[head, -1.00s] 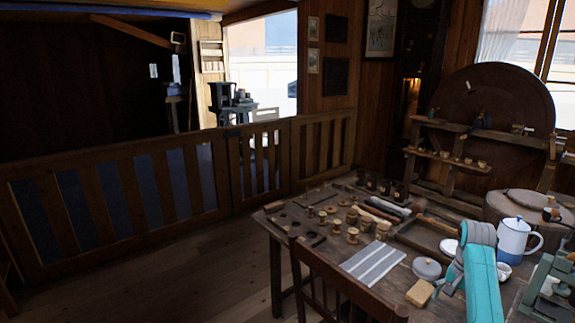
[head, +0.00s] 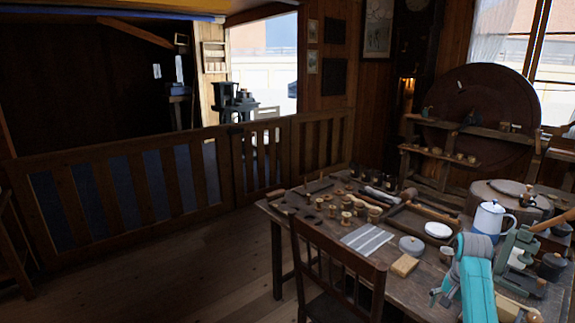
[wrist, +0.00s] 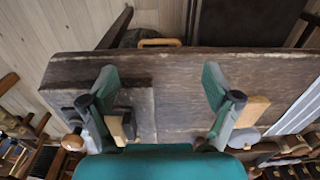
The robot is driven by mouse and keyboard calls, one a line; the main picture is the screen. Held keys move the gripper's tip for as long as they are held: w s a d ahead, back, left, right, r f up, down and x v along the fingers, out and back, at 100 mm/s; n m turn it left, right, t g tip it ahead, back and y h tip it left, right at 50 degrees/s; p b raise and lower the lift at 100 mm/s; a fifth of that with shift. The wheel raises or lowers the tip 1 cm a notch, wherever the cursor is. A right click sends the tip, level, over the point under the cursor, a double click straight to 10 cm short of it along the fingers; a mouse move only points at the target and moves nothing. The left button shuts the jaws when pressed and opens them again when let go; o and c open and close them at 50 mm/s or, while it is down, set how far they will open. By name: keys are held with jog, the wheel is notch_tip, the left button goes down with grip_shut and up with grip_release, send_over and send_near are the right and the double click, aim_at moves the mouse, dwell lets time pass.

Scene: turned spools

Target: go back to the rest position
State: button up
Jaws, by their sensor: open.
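My gripper (head: 440,291) is at the lower right in the head view, over the near right part of the wooden worktable (head: 268,207). In the wrist view its two green fingers are spread wide, with nothing between the fingertips (wrist: 158,85). The worn table top (wrist: 175,75) lies below them. Turned wooden spools (head: 346,216) stand on the table, left of my arm and apart from the gripper. A striped cloth (head: 367,239) lies flat in front of them.
A yellowish block (head: 404,265), a grey lidded pot (head: 411,245) and a white-and-blue jug (head: 487,222) stand near my arm. A green metal device (head: 516,250) is to its right. A chair (head: 338,262) stands at the table's front edge. Open floor (head: 180,270) lies left.

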jog(key=s+a+f+n+t, duration=0.1)
jog(key=s+a+f, duration=0.2)
jog(key=f, duration=0.4)
jog(key=s+a+f+n+t+h, duration=0.1)
jog(key=s+a+f, duration=0.15)
jog(key=f, duration=0.45)
jog(key=s+a+f+t, duration=0.1)
jog(key=s+a+f, duration=0.25)
jog(key=f, duration=0.25)
jog(key=s+a+f+n+t, duration=0.1)
jog(key=s+a+f+t, duration=0.1)
jog(key=s+a+f, duration=0.4)
jog(key=s+a+f+n+t, duration=0.1)
jog(key=s+a+n+t, duration=0.15)
jog(key=s, duration=0.55)
jog(key=s+a+r+n+t, duration=0.15)
jog(key=s+a+r, duration=0.25)
jog(key=s, duration=0.6)
jog(key=s+a+r+t, duration=0.2)
jog(key=s+a+r, duration=0.15)
jog(key=s, duration=0.55)
jog(key=s+a+r+n+t, duration=0.1)
jog(key=s+r, duration=0.5)
jog(key=r, duration=0.4)
jog(key=s+a+r+n+t+y, duration=0.1)
jog(key=s+r+n+t, duration=0.1)
jog(key=s+r, duration=0.5)
notch_tip(320, 180, up, 4)
jog(key=shift+f+t, duration=0.2)
jog(key=shift+t, duration=0.1)
